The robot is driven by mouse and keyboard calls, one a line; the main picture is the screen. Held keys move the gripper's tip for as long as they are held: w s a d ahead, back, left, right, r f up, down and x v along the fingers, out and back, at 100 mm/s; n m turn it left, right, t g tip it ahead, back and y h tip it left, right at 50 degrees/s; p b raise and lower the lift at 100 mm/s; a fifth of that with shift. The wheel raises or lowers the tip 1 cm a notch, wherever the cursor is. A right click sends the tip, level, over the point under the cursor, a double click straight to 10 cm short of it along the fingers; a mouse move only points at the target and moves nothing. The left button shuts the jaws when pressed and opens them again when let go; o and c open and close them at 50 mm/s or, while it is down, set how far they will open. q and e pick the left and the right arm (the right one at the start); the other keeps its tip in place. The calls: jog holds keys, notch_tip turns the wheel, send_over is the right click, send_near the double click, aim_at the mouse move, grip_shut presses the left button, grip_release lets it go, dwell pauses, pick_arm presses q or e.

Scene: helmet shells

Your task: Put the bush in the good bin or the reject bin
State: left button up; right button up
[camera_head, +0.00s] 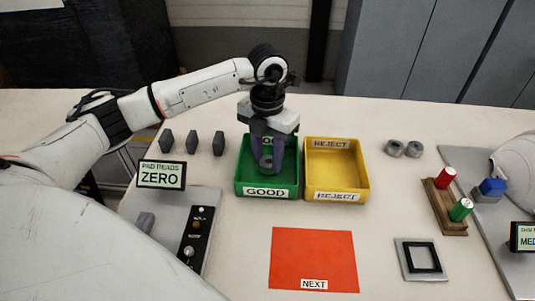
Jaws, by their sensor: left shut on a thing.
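My left gripper (266,165) points down over the green good bin (247,184). It is shut on the bush (265,160), a small grey ring held low between the fingers. The bush appears inside the outline of the good bin; I cannot tell whether it touches the floor. The yellow reject bin (337,187) stands just right of the good bin and looks empty. My right gripper does not show; only a white part of my right arm is at the right edge.
A sign (161,175) reading "PAD READS ZERO" stands left of the bins. Several dark grey blocks (192,142) stand behind it. Two grey rings (404,148) lie right of the reject bin. An orange mat (313,258) marked "NEXT" lies in front. A wooden stand (440,210) holds red and green cylinders.

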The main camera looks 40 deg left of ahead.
pick_arm(q)
jog(key=shift+f+b, duration=0.35)
jog(key=shift+f, duration=0.2)
dwell(0.4)
jog(key=o, duration=1.2)
notch_tip(320, 180, up, 10)
jog(key=shift+r, duration=0.2)
